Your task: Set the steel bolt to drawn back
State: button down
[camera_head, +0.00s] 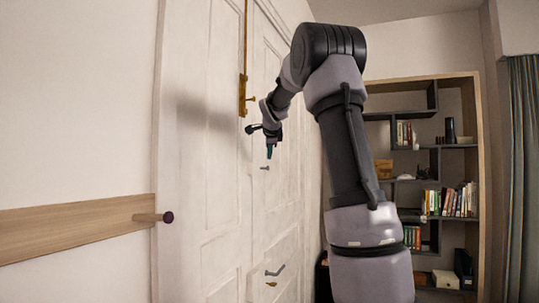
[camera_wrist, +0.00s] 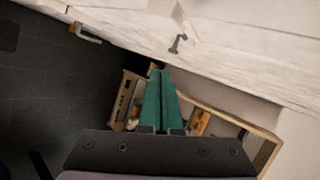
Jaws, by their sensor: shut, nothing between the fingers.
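A small grey metal fitting (camera_head: 265,168), which looks like the steel bolt, sits on the white door (camera_head: 225,150) just below my gripper (camera_head: 269,154). In the wrist view the fitting (camera_wrist: 178,44) stands out from the door, ahead of the fingertips and slightly right. My gripper's green fingers (camera_wrist: 160,73) are together and empty. A gap shows between them and the fitting. The fitting is too small to tell whether it is drawn back.
A brass bolt with a long rod (camera_head: 243,95) is higher on the door. A lever handle (camera_head: 275,270) with a brass piece (camera_head: 271,284) is lower. A wooden rail with a dark-tipped peg (camera_head: 153,217) is at left. A bookshelf (camera_head: 477,150) stands at right.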

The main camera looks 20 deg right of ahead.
jog(key=w+r+x, duration=0.1)
jog(key=x, duration=0.9)
jog(key=shift+w+d, duration=0.25)
jog(key=shift+r, duration=0.1)
jog(key=w+d, duration=0.2)
jog(key=shift+w+d, duration=0.35)
jog(key=shift+s, duration=0.1)
